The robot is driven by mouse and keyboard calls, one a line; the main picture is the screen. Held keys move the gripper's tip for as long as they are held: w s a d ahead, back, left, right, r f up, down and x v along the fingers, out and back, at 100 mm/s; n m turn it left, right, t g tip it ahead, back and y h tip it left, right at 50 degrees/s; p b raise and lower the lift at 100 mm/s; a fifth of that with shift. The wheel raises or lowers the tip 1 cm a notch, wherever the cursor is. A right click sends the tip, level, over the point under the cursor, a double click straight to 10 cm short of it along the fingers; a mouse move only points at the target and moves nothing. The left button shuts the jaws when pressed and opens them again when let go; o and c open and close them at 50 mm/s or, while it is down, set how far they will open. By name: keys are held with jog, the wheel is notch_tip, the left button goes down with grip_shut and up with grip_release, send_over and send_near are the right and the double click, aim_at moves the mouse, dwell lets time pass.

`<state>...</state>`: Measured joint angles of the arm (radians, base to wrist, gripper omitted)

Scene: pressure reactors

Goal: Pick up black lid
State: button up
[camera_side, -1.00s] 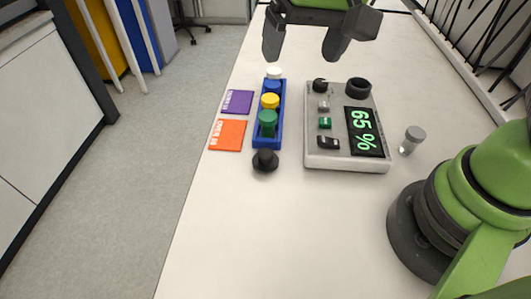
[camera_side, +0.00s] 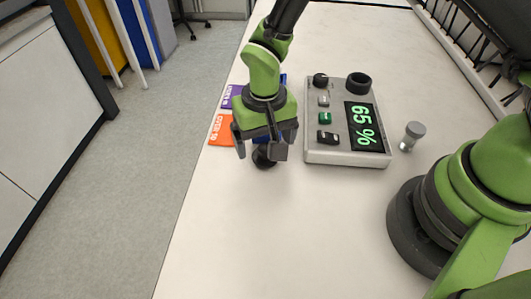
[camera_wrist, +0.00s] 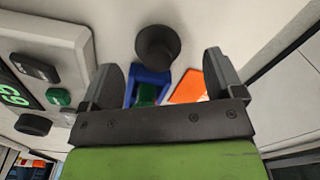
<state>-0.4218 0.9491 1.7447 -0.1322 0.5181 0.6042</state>
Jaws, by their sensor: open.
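The black lid (camera_side: 263,158) stands on the white table just in front of the blue rack, partly hidden by my gripper in the side view. In the wrist view the black lid (camera_wrist: 158,47) shows whole, as a dark round piece with a wider rim, just beyond the gap between my fingers. My gripper (camera_side: 262,152) is open and empty, pointing down over the lid. In the wrist view my gripper's two fingers (camera_wrist: 164,76) stand wide apart, on either side of the view of the lid and rack.
The blue rack (camera_wrist: 150,78) is mostly hidden behind my gripper in the side view. Orange (camera_side: 220,131) and purple (camera_side: 229,95) cards lie to its left. A grey reactor panel (camera_side: 315,158) reading 65 % stands right, with a small grey-topped vial (camera_side: 413,133) beyond it. The table front is clear.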

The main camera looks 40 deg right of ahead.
aim_at(265, 147)
notch_tip(265, 147, down, 4)
jog(key=shift+w+d+r, duration=0.1)
jog(key=shift+d+r, duration=0.05)
jog(key=shift+r, duration=0.05)
jog(key=shift+c, duration=0.2)
jog(key=c, duration=1)
jog(key=shift+r, duration=0.1)
